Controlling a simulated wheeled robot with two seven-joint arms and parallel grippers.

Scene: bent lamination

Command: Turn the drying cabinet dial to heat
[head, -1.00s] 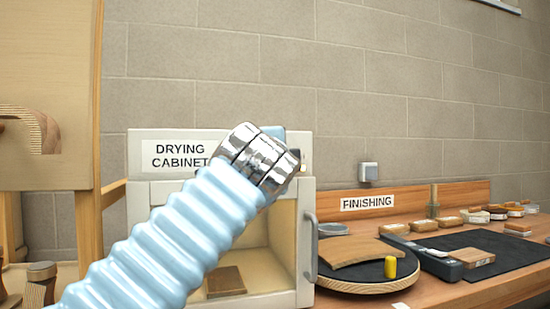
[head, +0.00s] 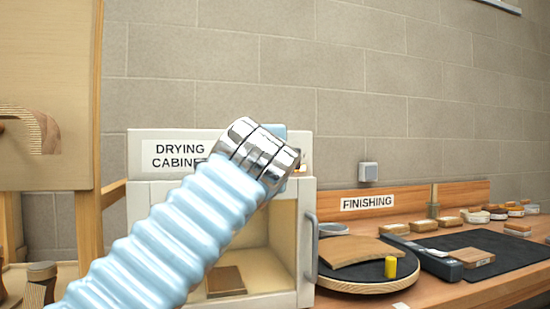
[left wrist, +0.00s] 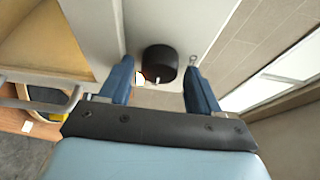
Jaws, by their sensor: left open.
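The drying cabinet (head: 140,215) stands on the left of the bench in the head view, with its sign on the top panel. Its dial is hidden there behind my left arm. In the left wrist view the dial (left wrist: 160,60) is a round black knob on the pale panel. My left gripper (left wrist: 159,74) is open, its two blue fingers on either side of the dial with gaps showing; I cannot tell how deep they reach around it. The dial's pointer and markings do not show. My right gripper is in neither view.
A small lit lamp (left wrist: 139,78) sits beside the dial. The cabinet's grey door handle (head: 312,247) is at its right edge. A round turntable (head: 350,283) with a curved wooden piece (head: 358,251) and a yellow cylinder (head: 390,267) stands to the right.

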